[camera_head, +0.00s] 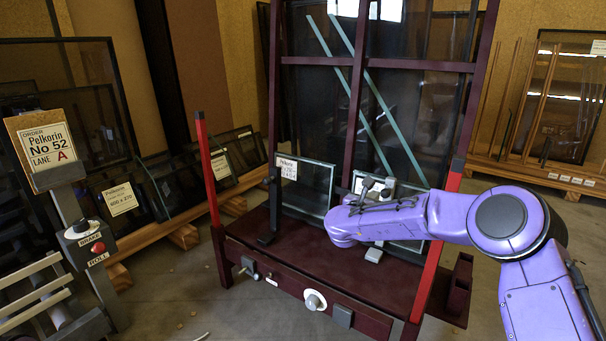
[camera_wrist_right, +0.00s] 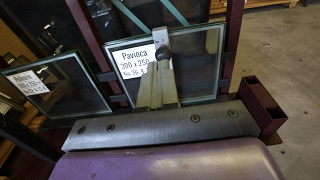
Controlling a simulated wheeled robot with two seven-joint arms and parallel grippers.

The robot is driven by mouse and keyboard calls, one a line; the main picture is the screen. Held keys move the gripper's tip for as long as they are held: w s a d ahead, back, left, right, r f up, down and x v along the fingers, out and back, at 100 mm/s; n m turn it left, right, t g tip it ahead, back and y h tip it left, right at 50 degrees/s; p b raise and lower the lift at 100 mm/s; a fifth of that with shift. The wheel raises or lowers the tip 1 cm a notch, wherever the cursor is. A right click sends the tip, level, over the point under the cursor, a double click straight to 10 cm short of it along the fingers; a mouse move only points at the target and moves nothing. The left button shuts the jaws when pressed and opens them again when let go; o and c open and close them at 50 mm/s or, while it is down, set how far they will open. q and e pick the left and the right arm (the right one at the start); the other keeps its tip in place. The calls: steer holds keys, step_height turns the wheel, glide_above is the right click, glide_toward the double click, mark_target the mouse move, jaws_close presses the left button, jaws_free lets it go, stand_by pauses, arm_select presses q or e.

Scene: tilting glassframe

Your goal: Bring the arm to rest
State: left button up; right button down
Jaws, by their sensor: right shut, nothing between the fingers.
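My right arm (camera_head: 485,220), purple, reaches in from the right over the dark red tilting frame (camera_head: 340,275) in the head view. Its wrist is in front of the right small glass pane, so my fingers cannot be made out clearly there. In the right wrist view my right gripper (camera_wrist_right: 160,82) is shut and empty, its fingers pointing towards the pane labelled Pavioca (camera_wrist_right: 200,62). A second small pane labelled Pelkorin (camera_head: 305,195) stands on the frame to the left. My left gripper is out of view.
A control post with a brake and roll box (camera_head: 88,237) and an order sign (camera_head: 47,145) stands at the left. Glass racks line the left and back right (camera_head: 560,180). Red uprights (camera_head: 207,170) flank the frame. Floor at the right is partly free.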

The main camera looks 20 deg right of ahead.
steer(key=s+a+f+n+y, duration=0.3)
steer(key=s+a+f+n, duration=0.15)
steer(key=f+n, duration=0.5)
steer(key=s+a+f+n+y, duration=0.3)
steer(key=s+a+f+n, duration=0.15)
steer(key=f+n, duration=0.45)
steer(key=s+a+f+n+y, duration=0.2)
steer(key=s+a+f+n, duration=0.25)
steer(key=f+n, duration=0.4)
steer(key=s+d+f+n+g+y, duration=0.1)
steer(key=s+f+n+g, duration=0.25)
steer(key=s, duration=0.85)
steer(key=s+f+n+g, duration=0.2)
steer(key=s+f+n, duration=0.25)
steer(key=s, duration=0.75)
steer(key=s+d+f+n+g+y, duration=0.15)
steer(key=s+f+n, duration=0.3)
steer(key=s, duration=0.75)
step_height(320, 180, up, 38)
steer(key=w+p, duration=0.2)
steer(key=p, duration=3.5)
steer(key=shift+a+h, duration=0.25)
steer(key=shift+h, duration=0.1)
